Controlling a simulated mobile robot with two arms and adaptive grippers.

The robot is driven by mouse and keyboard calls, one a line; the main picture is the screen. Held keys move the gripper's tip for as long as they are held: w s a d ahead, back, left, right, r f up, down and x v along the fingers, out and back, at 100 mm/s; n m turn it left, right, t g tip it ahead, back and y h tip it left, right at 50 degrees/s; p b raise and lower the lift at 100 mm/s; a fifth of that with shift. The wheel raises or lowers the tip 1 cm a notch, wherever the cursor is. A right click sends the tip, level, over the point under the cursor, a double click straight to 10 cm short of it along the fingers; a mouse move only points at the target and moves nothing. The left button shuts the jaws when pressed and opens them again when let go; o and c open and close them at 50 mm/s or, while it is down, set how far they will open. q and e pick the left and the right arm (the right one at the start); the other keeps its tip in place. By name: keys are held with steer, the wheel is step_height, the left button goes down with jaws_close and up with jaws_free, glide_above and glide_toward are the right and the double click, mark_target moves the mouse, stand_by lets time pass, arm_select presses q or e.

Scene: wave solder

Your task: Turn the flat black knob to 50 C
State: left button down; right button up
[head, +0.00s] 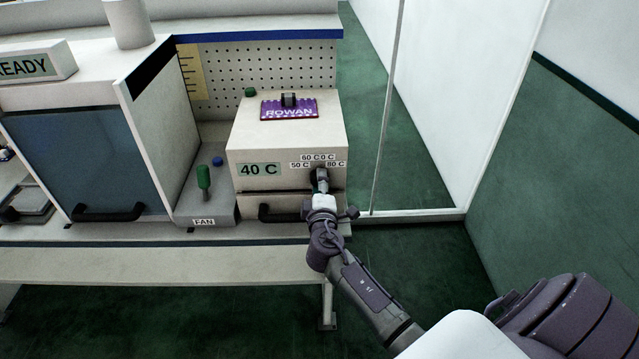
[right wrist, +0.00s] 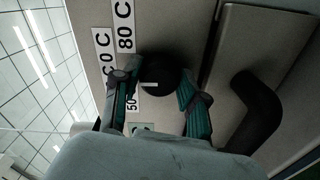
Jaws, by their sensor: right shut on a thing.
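The flat black knob (right wrist: 158,76) is on the front of a beige box (head: 285,135). In the right wrist view it is a dark disc with a short white mark on its left part, towards the labels. My right gripper (right wrist: 152,100) is shut on the knob, one finger on each side; in the head view the gripper (head: 321,180) largely hides it. The green display (head: 259,169) reads 40 C. My left gripper is not in view.
A black drawer handle (head: 280,213) sits below the knob, close to my right gripper. A fan unit with a green lever (head: 203,178) stands left of the box. A clear panel edge (head: 388,110) rises to the right. A purple ROWAN item (head: 289,112) lies on the box.

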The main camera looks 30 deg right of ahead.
steer(key=n+p, duration=0.1)
steer(key=n, duration=0.5)
steer(key=shift+r+p, duration=0.1)
steer(key=shift+p, duration=0.25)
steer(key=n+p, duration=0.1)
steer(key=n, duration=0.4)
steer(key=shift+a+p, duration=0.1)
steer(key=shift+p, duration=0.25)
steer(key=shift+n, duration=0.3)
steer(key=o, duration=1.1)
steer(key=shift+o, duration=0.2)
steer(key=v, duration=1.2)
steer(key=shift+w+a, duration=0.1)
